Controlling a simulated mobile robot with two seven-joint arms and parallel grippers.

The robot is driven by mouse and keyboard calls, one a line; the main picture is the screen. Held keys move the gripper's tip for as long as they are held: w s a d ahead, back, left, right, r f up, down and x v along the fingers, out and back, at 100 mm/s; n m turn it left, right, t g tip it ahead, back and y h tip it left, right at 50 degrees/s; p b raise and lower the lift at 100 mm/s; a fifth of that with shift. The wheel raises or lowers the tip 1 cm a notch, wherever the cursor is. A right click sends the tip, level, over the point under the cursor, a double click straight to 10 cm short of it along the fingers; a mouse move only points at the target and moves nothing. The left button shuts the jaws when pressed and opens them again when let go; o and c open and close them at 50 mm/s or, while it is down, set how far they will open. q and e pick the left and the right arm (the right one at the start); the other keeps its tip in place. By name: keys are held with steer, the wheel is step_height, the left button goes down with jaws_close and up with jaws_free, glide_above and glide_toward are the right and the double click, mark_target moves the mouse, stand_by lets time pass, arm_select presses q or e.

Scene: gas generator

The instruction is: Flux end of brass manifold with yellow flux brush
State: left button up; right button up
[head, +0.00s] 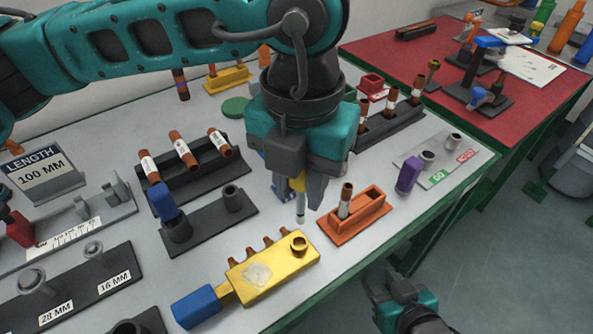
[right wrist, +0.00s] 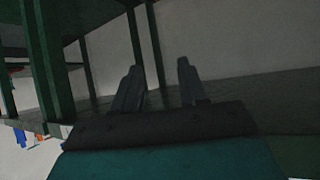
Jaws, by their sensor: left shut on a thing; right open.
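The brass manifold (head: 272,274) lies near the front edge of the white table, with several copper stubs along its back side and a round open end (head: 299,244) at its right. A blue part (head: 196,306) extends from its left end. My left gripper (head: 300,188) is shut on the yellow flux brush (head: 298,181), which points down with its pale tip (head: 300,212) above and behind the round open end, apart from it in the picture. Part of the brush is hidden by the fingers. My right gripper (head: 378,284) is low beyond the table edge; its fingers are apart and empty in the right wrist view (right wrist: 160,85).
An orange holder (head: 372,222) with a copper tube stands right of the brush. A dark stand (head: 208,220) with a blue item is to the left. Black racks (head: 190,178) of copper tubes stand behind. A purple item (head: 408,176) stands at the right.

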mark_target(300, 211)
arm_select(q)
steer(key=shift+f+b, duration=0.25)
steer(key=shift+b, duration=0.35)
step_height(300, 211, down, 5)
steer(key=b, duration=0.4)
steer(key=shift+r+b, duration=0.15)
steer(key=shift+b, duration=0.25)
steer(key=shift+b, duration=0.45)
steer(key=shift+b, duration=0.3)
steer(key=shift+f, duration=0.2)
